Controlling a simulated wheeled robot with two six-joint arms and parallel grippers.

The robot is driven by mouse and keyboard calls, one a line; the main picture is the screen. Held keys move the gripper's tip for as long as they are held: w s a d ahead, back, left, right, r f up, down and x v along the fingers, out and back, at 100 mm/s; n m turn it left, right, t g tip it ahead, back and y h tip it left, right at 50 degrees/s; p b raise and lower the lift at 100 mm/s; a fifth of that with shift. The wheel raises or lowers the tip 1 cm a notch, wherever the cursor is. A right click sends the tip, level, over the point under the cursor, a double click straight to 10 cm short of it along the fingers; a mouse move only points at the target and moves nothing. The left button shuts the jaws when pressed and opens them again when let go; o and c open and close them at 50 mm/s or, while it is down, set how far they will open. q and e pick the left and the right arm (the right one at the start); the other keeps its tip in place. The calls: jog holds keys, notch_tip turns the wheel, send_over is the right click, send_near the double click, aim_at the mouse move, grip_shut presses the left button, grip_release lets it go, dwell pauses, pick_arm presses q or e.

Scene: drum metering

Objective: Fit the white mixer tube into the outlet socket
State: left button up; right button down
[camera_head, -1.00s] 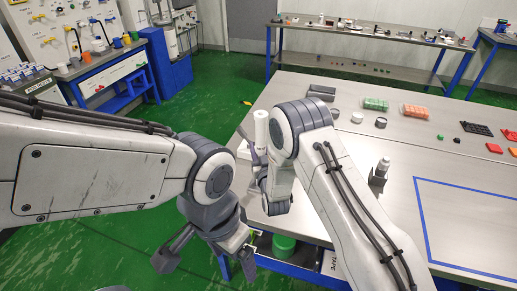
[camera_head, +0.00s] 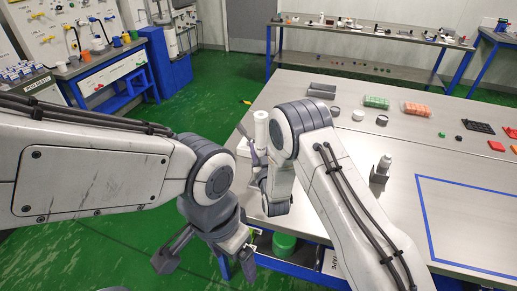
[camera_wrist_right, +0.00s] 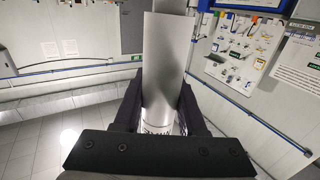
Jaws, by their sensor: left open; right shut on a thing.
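The white mixer tube (camera_wrist_right: 166,72) stands between the two dark fingers of my right gripper (camera_wrist_right: 160,108) in the right wrist view. The gripper is shut on it, and the tube's lower end is partly hidden by the gripper body. In the head view a white upright cylinder (camera_head: 262,127), seemingly this tube, shows beside my right wrist. My right arm hides most of that gripper there. My left gripper (camera_head: 207,260) is open and empty, pointing down over the green floor in front of the table. I cannot make out the outlet socket in either view.
The steel table (camera_head: 400,215) has a blue taped outline at right. A grey bottle-like object (camera_head: 381,168) stands near my right arm. A green container (camera_head: 284,243) sits below the table's near edge.

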jog(key=shift+f+b, duration=1.1)
jog(key=shift+f, duration=0.1)
jog(key=shift+c, duration=2)
grip_release()
jog(key=shift+r, duration=0.1)
jog(key=b+v, duration=0.2)
jog(key=v, duration=0.8)
jog(key=shift+s, duration=0.25)
